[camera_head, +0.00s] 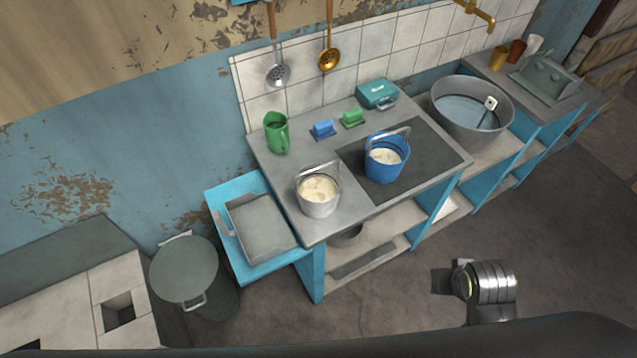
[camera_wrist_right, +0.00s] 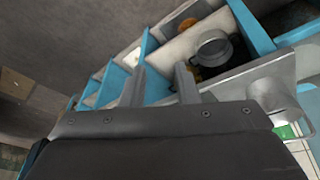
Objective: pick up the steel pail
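A light grey steel pail (camera_head: 318,205) with a raised handle stands upright on the left front part of the counter, filled with a creamy white substance. A blue pail (camera_head: 386,170) with similar contents stands to its right on a dark panel. In the right wrist view a grey pail (camera_wrist_right: 283,103), apparently the steel one, shows at the right edge, partly cut off. My right gripper (camera_wrist_right: 160,68) is open and empty; its fingers point toward the blue shelving, with the pail off to their right. My left gripper is not in view.
The counter (camera_head: 355,212) also holds a green jug (camera_head: 276,133), blue and green blocks and a teal box (camera_head: 377,93). A metal pot (camera_wrist_right: 213,48) sits on the shelf below. A large basin (camera_head: 472,108) stands right; a lidded bin (camera_head: 184,270) stands left. The floor in front is clear.

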